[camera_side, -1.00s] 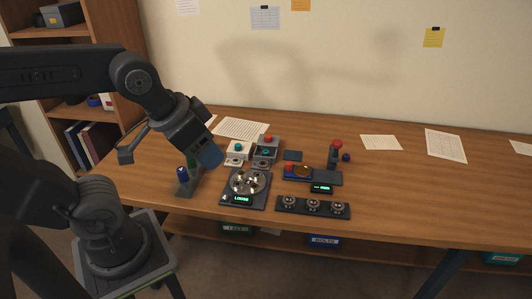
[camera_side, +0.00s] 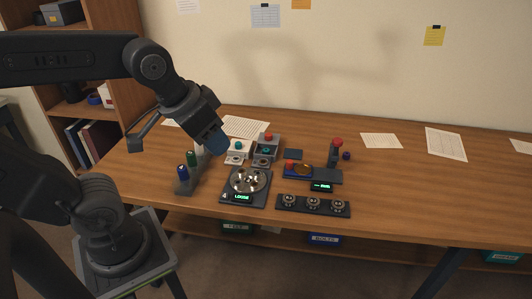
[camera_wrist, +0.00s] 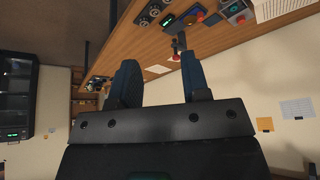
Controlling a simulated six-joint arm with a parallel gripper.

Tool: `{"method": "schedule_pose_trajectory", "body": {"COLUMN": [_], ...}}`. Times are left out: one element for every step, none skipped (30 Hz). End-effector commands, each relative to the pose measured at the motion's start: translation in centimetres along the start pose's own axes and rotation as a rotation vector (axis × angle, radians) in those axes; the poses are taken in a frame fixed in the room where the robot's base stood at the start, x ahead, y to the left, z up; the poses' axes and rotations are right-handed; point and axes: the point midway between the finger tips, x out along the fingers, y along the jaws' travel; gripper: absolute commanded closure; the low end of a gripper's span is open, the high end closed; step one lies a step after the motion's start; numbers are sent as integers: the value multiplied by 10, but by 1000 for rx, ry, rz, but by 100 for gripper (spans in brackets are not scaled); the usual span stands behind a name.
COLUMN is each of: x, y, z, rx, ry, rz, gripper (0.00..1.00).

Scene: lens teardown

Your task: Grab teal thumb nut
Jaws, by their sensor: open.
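Two small teal knobs show in the side view: one teal knob (camera_side: 239,146) on a white block and another teal knob (camera_side: 265,150) on a dark grey block. I cannot tell which is the thumb nut. My gripper (camera_side: 219,146) hangs above the table, just left of the white block in the picture and apart from it. In the wrist view my gripper (camera_wrist: 159,68) has its two blue-grey fingers spread with nothing between them.
A stand with blue and green handles (camera_side: 187,168) is below left of my gripper. A round metal fixture (camera_side: 248,181) with a lit display sits in front. A tray of lens parts (camera_side: 313,206) and a red-topped post (camera_side: 337,146) are right. The table's right side is mostly clear.

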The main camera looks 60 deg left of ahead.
Motion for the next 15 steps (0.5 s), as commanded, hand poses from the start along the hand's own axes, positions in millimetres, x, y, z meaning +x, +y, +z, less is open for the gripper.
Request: {"method": "schedule_pose_trajectory", "body": {"x": [3,4,7,10,14,19,24,29,36,43,49,59,67,75,86], "y": [-4,-7,-12,-16,-20,-26,-30,-36,-43,-49,-55,-63,-70,-77,-87], "z": [-15,-24,-38,-49,-60,-74,-84,-94,-106,-116,-125,-136,-144,-152,-162], "rx": [-27,-45,-72,-93,-113,-143,-163,-184,-213,-234,-255,-284,-306,-326,-356], "ry": [-22,-35,-52,-65,-79,-98,-110,-123,-141,-155,-167,-185,-197,-211,-228], "rz": [-9,-14,-22,-28,-34,-42,-47,-53,-61,-66,-72,-79,-85,-90,-97], "gripper": [57,57,57,57,57,57,57,57,57,57,57,57,57,57,57]}}
